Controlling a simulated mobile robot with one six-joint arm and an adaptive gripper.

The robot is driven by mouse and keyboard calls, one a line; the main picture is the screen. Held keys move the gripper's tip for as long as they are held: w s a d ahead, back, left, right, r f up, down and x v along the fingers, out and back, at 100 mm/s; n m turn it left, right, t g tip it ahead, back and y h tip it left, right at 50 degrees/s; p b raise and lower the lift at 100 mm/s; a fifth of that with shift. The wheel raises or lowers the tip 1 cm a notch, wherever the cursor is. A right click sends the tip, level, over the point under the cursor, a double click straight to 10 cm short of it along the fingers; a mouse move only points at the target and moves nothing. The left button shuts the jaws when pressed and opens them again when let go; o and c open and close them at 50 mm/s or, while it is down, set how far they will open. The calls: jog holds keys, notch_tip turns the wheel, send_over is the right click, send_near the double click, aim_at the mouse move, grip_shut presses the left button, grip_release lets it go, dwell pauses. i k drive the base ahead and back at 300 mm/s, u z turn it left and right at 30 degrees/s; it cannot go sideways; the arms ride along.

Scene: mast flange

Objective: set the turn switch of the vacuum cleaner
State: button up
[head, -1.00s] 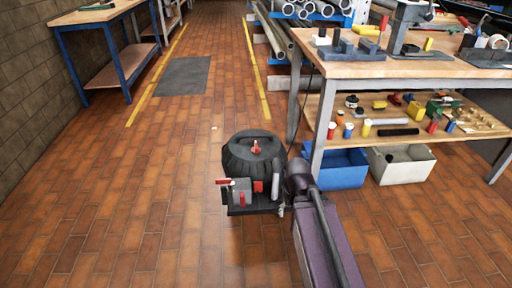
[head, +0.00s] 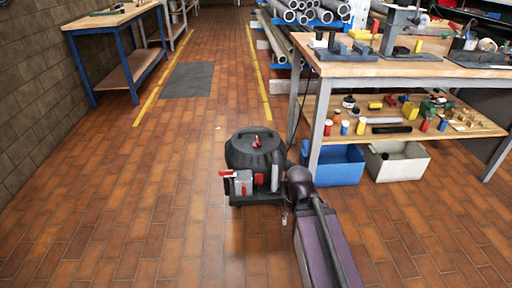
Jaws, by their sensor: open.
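The vacuum cleaner (head: 240,153) stands on the tiled floor in the middle of the head view. It is a dark round drum with a red part (head: 256,143) on top. A grey box (head: 243,187) on its near side carries a red lever at upper left, and another red piece (head: 259,180) sits beside it. I cannot tell for sure which red part is the turn switch. My arm reaches in from the lower right, its dark joint just right of the cleaner. Only a small part of my gripper (head: 285,218) shows below that joint, apart from the switches; its fingers are mostly hidden.
A workbench (head: 400,70) with tools and a loaded lower shelf stands close on the right. A blue bin (head: 338,168) and a white bin (head: 398,162) are under it. A blue-legged table (head: 110,20) is at far left. The floor left of the cleaner is clear.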

aim_at(257, 144)
jog(key=k, duration=0.3)
jog(key=u, duration=0.4)
jog(key=i, duration=1.2)
jog(key=z, duration=0.4)
